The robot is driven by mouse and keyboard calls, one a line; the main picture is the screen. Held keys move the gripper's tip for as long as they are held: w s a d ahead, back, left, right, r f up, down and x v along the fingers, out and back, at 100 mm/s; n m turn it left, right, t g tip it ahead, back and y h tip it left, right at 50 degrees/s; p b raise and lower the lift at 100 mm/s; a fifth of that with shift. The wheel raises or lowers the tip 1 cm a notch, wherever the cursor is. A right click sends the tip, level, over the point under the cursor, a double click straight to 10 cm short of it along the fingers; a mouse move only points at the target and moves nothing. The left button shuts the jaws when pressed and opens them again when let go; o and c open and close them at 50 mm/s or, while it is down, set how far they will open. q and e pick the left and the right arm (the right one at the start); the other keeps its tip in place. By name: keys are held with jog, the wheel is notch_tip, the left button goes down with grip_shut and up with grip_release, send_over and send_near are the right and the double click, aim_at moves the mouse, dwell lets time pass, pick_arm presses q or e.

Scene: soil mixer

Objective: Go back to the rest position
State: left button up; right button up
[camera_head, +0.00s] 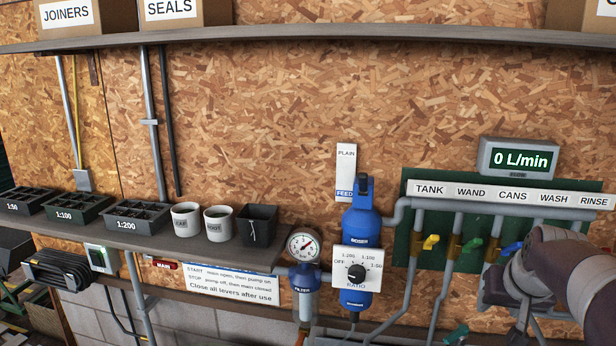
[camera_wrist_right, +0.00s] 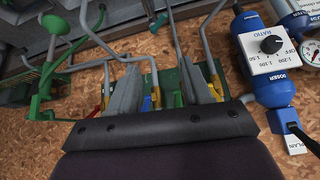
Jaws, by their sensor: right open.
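My right gripper (camera_head: 497,284) is at the lower right of the head view, in front of the valve panel (camera_head: 405,244) and beside the blue-handled lever (camera_head: 511,248). In the right wrist view its two grey fingers (camera_wrist_right: 160,88) are apart with nothing held between them. The green panel, pipes and coloured levers lie beyond the fingers, and I cannot tell whether a finger touches any of them. The arm hides the panel's right part. My left gripper is not in view.
The blue doser (camera_head: 361,224) with its ratio dial (camera_head: 357,272) and the pressure gauge (camera_head: 303,245) stand left of the panel. A flow display (camera_head: 519,158) reads 0 L/min. A shelf (camera_head: 300,43) runs above. A lower shelf (camera_head: 200,250) holds trays and pots.

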jog(key=s+a+f+n+g+b, duration=0.1)
jog(key=s+a+f+b, duration=0.2)
jog(key=f, duration=0.7)
jog(key=s+a+f+n+g+y+b, duration=0.1)
jog(key=s+a+f+g+b, duration=0.1)
jog(key=s+a+f+b, duration=0.2)
jog(key=s+a+f+n+g+b, duration=0.2)
jog(key=s+a+f, duration=0.7)
jog(key=f, duration=0.8)
jog(key=shift+y+b, duration=0.4)
jog(key=shift+b, duration=0.3)
jog(key=shift+s, duration=0.1)
